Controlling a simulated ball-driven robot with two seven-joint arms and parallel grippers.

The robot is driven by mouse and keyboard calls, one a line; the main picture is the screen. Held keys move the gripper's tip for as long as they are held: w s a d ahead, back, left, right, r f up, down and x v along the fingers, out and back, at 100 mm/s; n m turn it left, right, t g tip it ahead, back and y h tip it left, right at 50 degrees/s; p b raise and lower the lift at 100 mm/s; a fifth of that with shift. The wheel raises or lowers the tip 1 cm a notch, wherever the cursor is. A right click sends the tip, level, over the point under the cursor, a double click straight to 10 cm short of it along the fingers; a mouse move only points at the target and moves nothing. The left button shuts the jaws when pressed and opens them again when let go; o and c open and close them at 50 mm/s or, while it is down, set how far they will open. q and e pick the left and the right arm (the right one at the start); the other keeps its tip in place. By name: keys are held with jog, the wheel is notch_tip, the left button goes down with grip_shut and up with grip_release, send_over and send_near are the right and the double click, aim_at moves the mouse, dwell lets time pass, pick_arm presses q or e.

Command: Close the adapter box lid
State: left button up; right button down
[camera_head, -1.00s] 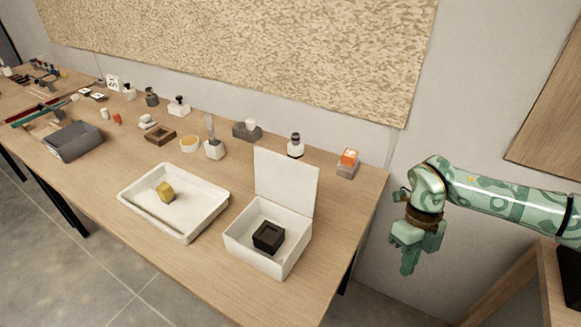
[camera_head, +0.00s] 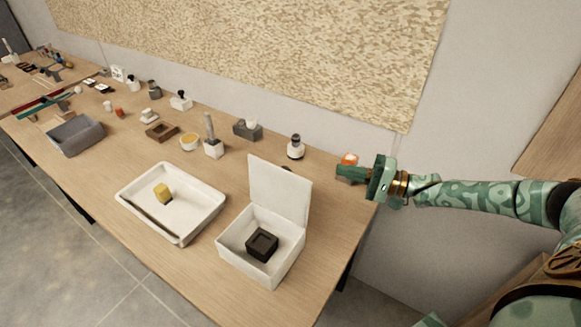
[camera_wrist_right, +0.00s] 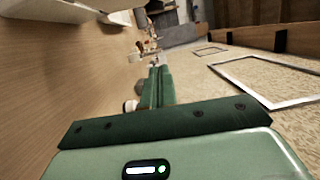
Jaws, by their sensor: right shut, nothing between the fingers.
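The white adapter box (camera_head: 238,263) stands near the front right of the table. Its lid (camera_head: 281,192) is open and stands upright at the back edge. A black square adapter (camera_head: 262,244) lies inside the box. My right gripper (camera_head: 342,174) is shut and empty, to the right of the lid and apart from it, with its fingers pointing left. In the right wrist view its fingers (camera_wrist_right: 158,88) are together. My left gripper is not in view.
A white tray (camera_head: 190,226) with a yellow block (camera_head: 163,193) is left of the box. An orange-topped item (camera_head: 349,159) is partly hidden behind my right gripper. A dark-topped white bottle (camera_head: 295,149) and a grey bin (camera_head: 75,137) stand farther off. The table's right edge is near.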

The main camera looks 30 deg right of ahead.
aim_at(282, 188)
jog(key=w+a+p, duration=0.1)
jog(key=w+a, duration=0.4)
jog(key=a, duration=0.5)
jog(key=shift+a+r+m, duration=0.25)
jog(key=shift+a+m, duration=0.05)
jog(key=shift+m, duration=0.1)
